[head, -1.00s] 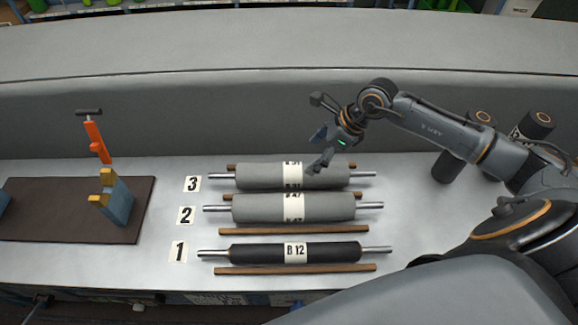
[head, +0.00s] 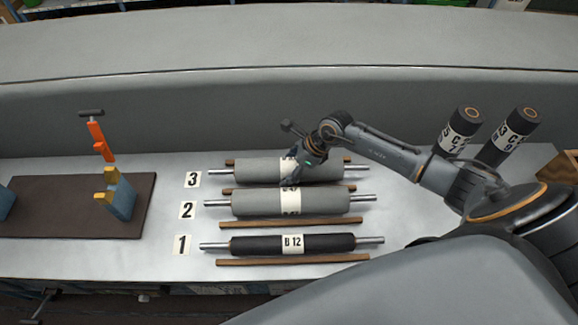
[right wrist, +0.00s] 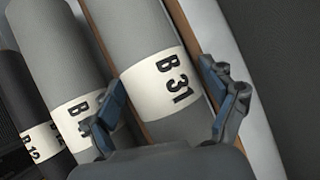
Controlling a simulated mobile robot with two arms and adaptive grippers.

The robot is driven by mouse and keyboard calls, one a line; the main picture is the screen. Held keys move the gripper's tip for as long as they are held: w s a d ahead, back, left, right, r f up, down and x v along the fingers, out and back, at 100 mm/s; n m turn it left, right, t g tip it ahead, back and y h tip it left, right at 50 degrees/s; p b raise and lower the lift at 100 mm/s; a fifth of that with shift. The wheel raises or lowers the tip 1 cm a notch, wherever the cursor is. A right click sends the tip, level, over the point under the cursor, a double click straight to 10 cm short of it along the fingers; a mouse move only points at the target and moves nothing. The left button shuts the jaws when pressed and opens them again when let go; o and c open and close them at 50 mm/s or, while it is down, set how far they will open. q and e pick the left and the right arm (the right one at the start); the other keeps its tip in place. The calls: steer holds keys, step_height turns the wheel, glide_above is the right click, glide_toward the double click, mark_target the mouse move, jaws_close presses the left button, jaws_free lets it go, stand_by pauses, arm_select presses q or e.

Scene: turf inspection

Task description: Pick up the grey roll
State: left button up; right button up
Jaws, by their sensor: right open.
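Two grey rolls with metal shaft ends lie on wooden strips. The back one (head: 250,170), beside card 3, carries a white label reading B 31 in the right wrist view (right wrist: 162,75). The middle grey roll (head: 258,204) lies beside card 2; its label (right wrist: 80,118) is partly hidden by a finger in the right wrist view. My right gripper (head: 297,172) is over the label of the back roll. In the right wrist view its open fingers (right wrist: 167,108) are on either side of the B 31 roll. I cannot tell whether they touch it. My left gripper is out of view.
A black roll (head: 262,244) labelled B 12 lies at the front beside card 1. Two dark labelled rolls (head: 462,128) lean at the back right. A grey wall rises behind.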

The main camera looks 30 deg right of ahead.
steer(key=c, duration=1.4)
steer(key=shift+w+r, duration=0.1)
steer(key=shift+r, duration=0.05)
steer(key=shift+c, duration=0.9)
